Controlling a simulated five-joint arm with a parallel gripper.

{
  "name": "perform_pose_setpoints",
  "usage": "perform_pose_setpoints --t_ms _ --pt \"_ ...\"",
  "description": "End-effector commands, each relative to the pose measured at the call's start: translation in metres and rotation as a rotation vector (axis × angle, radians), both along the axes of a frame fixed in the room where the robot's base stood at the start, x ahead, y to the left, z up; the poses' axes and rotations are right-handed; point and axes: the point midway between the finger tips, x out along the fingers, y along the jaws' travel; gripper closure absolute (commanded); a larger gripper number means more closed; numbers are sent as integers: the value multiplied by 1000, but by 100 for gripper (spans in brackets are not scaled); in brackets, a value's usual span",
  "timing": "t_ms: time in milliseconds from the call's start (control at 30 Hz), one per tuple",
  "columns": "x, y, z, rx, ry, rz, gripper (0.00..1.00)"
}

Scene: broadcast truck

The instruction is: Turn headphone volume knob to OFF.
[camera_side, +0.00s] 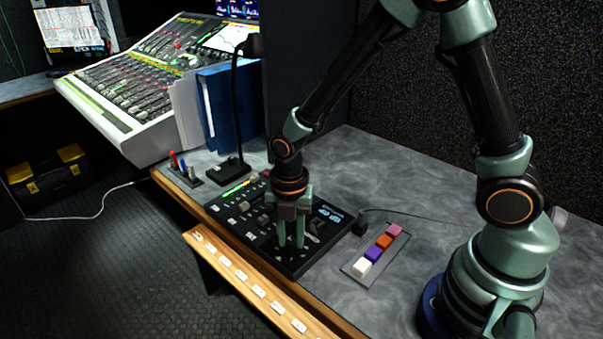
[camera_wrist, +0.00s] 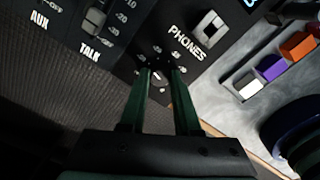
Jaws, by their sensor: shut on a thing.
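The headphone volume knob (camera_wrist: 158,76) sits on a black control panel (camera_side: 258,244), just below the white PHONES label (camera_wrist: 187,43) in the wrist view. My gripper (camera_wrist: 160,72) points down at the panel with its two green fingers on either side of the knob, shut on it. In the side view my gripper (camera_side: 291,246) reaches the panel's near right part, and the knob is hidden between the fingers there. Small white marks surround the knob in the wrist view, but I cannot read OFF or tell where the knob points.
A grey switch (camera_wrist: 211,29) stands beside PHONES, and a slider (camera_wrist: 96,16) is above TALK. A tray of coloured blocks (camera_side: 362,268) lies right of the panel. A gooseneck lamp (camera_side: 236,110), blue binders (camera_side: 232,105) and a mixing console (camera_side: 150,80) stand behind.

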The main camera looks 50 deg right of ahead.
Motion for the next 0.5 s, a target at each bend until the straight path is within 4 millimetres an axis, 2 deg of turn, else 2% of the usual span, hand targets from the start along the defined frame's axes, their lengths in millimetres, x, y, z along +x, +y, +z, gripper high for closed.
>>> perform_pose_setpoints --t_ms 500 --pt "0 0 1 -1 1 492 100"
